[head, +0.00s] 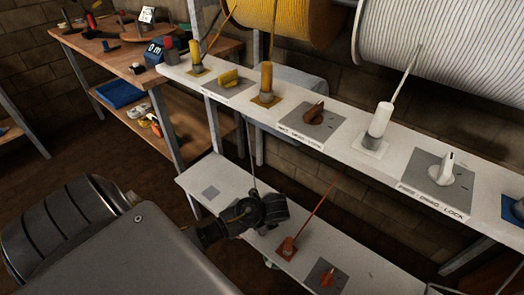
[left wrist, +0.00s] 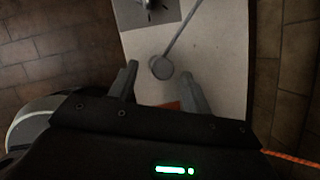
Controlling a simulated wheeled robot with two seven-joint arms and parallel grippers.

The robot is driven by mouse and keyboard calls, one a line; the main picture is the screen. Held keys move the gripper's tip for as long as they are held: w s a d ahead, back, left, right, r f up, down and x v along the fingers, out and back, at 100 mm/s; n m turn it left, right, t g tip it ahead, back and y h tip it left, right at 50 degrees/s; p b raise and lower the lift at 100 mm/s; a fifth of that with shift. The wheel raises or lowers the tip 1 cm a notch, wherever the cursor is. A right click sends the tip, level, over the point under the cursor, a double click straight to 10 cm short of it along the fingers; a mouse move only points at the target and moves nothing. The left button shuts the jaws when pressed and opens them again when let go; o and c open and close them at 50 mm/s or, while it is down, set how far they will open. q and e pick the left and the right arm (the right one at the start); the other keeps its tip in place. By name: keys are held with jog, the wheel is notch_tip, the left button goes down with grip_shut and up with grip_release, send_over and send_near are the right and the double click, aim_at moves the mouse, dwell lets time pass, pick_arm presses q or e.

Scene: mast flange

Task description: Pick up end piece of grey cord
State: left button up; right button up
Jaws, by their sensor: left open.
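The grey cord's end piece (left wrist: 161,68) is a short grey cylinder over the white lower shelf. It shows in the left wrist view, with the grey cord (left wrist: 185,28) running from it to the upper right. My left gripper (left wrist: 160,75) is open, one finger on either side of the end piece, with visible gaps to both. In the head view, my left gripper (head: 264,210) is at the lower shelf, and the thin grey cord (head: 253,172) comes down behind it. There the gripper hides the end piece. My right gripper is not in view.
On the lower shelf (head: 228,178), a red cord's holder (head: 287,246) and a red knob (head: 327,279) stand right of my gripper. The upper shelf (head: 335,105) carries yellow and white cord ends and knobs. A wooden workbench (head: 120,62) stands at the left.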

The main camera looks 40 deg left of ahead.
pick_arm(q)
jog(key=b+x, duration=0.2)
jog(key=x, duration=0.2)
jog(key=shift+w+f, duration=0.2)
jog(key=shift+w, duration=0.05)
jog(key=shift+a+f, duration=0.2)
jog(key=shift+f, duration=0.1)
grip_shut()
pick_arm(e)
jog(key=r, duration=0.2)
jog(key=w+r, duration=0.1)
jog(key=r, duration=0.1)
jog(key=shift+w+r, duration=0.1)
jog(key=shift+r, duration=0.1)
